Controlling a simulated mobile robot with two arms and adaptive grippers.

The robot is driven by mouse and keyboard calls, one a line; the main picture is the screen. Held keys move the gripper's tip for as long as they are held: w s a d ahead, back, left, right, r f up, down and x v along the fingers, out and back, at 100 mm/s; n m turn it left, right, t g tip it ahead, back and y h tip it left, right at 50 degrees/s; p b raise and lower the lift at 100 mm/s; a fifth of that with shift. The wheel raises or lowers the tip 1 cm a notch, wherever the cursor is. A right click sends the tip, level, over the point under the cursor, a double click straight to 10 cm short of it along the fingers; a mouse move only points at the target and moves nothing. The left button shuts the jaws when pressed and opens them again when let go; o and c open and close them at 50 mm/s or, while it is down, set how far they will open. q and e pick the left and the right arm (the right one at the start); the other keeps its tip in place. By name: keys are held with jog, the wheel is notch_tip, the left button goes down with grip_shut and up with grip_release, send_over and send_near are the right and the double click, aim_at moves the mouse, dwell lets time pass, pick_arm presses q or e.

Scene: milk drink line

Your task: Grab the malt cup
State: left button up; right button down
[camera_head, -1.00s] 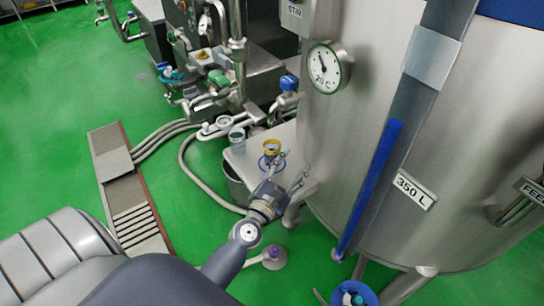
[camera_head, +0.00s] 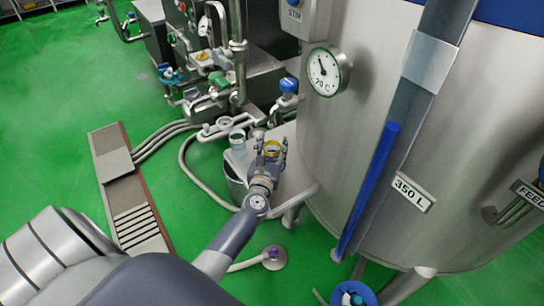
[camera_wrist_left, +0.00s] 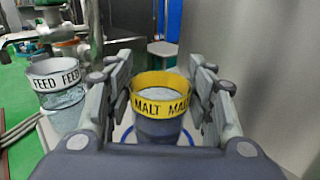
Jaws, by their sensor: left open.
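The malt cup (camera_wrist_left: 160,108) has a yellow band marked MALT and a pale fill, and stands upright on a small metal side table (camera_head: 298,186) beside the tank. In the head view its yellow rim (camera_head: 271,147) shows between the fingers of my left gripper (camera_head: 271,152). In the left wrist view the open fingers of my left gripper (camera_wrist_left: 160,95) stand on both sides of the cup, with gaps left and right. The cup's lower part is hidden by the gripper body. My right gripper is not in view.
A clear FEED cup (camera_wrist_left: 60,95) stands left of the malt cup, close to the left finger; it also shows in the head view (camera_head: 237,139). The large steel tank (camera_head: 350,150) rises right beside the table. Hoses and valves lie behind on the left.

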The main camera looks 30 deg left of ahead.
pick_arm(q)
jog(key=shift+x, duration=1.9)
jog(key=shift+c, duration=0.3)
jog(key=c, duration=1.1)
jog(key=shift+r, duration=0.1)
grip_shut()
